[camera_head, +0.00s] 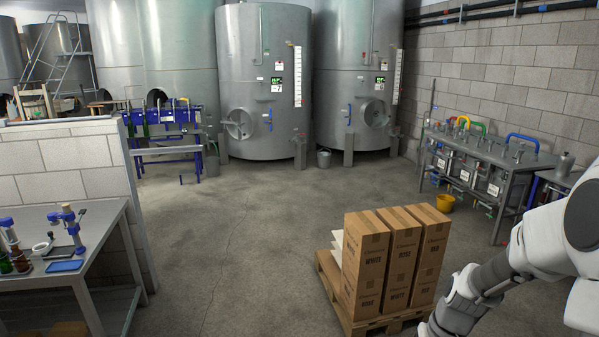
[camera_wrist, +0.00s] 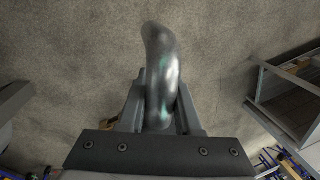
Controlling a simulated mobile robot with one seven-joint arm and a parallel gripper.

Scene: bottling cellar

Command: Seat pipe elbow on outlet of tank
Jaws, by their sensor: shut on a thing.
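The pipe elbow (camera_wrist: 160,70) is a curved, shiny grey metal tube. In the wrist view my gripper (camera_wrist: 160,100) is shut on it, one finger on each side. The elbow's curved end points away from the gripper, over bare floor; its lower end is hidden at the gripper. In the head view two large steel tanks stand at the back, one in the middle (camera_head: 240,70) and one to its right (camera_head: 338,60). Each has a round door and a blue valve handle low on its front. I cannot tell which outlet is meant. My gripper is outside the head view.
A pallet (camera_head: 340,310) with tall wine cartons (camera_head: 400,260) stands near my arm. A work table (camera_head: 95,225) is at left. The floor (camera_head: 260,210) towards the tanks is clear.

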